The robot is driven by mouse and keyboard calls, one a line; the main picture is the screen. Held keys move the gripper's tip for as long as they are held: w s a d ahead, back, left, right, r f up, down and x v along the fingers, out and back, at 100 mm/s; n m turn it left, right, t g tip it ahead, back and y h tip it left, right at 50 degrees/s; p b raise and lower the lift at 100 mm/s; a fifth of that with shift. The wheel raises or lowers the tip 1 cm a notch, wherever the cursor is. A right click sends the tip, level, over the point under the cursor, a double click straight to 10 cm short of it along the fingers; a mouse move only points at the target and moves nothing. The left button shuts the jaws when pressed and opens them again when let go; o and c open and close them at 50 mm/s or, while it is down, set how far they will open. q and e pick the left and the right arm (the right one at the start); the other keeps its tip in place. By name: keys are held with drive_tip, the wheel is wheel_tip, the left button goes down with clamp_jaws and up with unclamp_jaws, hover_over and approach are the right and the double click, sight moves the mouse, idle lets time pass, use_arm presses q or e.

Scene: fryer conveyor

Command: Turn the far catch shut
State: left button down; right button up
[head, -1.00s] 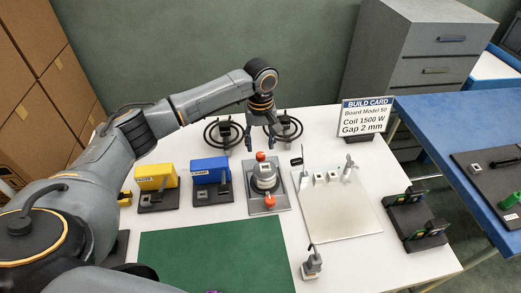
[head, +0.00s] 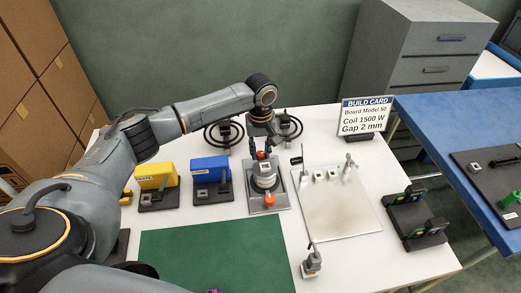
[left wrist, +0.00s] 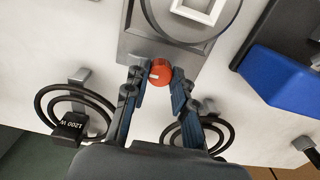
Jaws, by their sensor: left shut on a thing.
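The far catch (head: 261,156) is a small orange-red knob at the back end of the grey fixture (head: 283,203). It also shows in the left wrist view (left wrist: 161,72), with a short pale mark on its top. My left gripper (head: 262,151) reaches down over it from behind, and its fingers (left wrist: 160,78) sit on either side of the knob, shut on it. The near catch (head: 269,201), also orange-red, is at the front end of the fixture. A grey round unit (head: 264,178) sits between the two catches. My right gripper is not in view.
Two dark coils (head: 222,133) stand behind the fixture; one in the wrist view reads 1200 W (left wrist: 70,127). Yellow (head: 157,174) and blue (head: 210,168) blocks stand to the left. A pale plate (head: 340,212) with small posts lies to the right. A green mat (head: 215,255) is in front.

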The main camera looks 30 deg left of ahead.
use_arm(q)
drive_tip(key=shift+r+m+p, duration=0.2)
drive_tip(key=shift+m+p, duration=0.5)
drive_tip(key=shift+p, duration=0.4)
drive_tip(key=m+p, duration=0.3)
drive_tip(key=shift+p, duration=0.35)
drive_tip(key=m+p, duration=0.2)
drive_tip(key=m, duration=0.1)
drive_tip(key=m+p, duration=0.1)
drive_tip(key=m, duration=0.1)
drive_tip(key=shift+f+m, duration=0.1)
drive_tip(key=shift+m, duration=0.3)
drive_tip(key=m+p, duration=0.1)
drive_tip(key=m, duration=0.1)
drive_tip(key=shift+m, duration=0.3)
drive_tip(key=m+p, duration=0.1)
drive_tip(key=m, duration=0.4)
drive_tip(key=shift+f, duration=0.1)
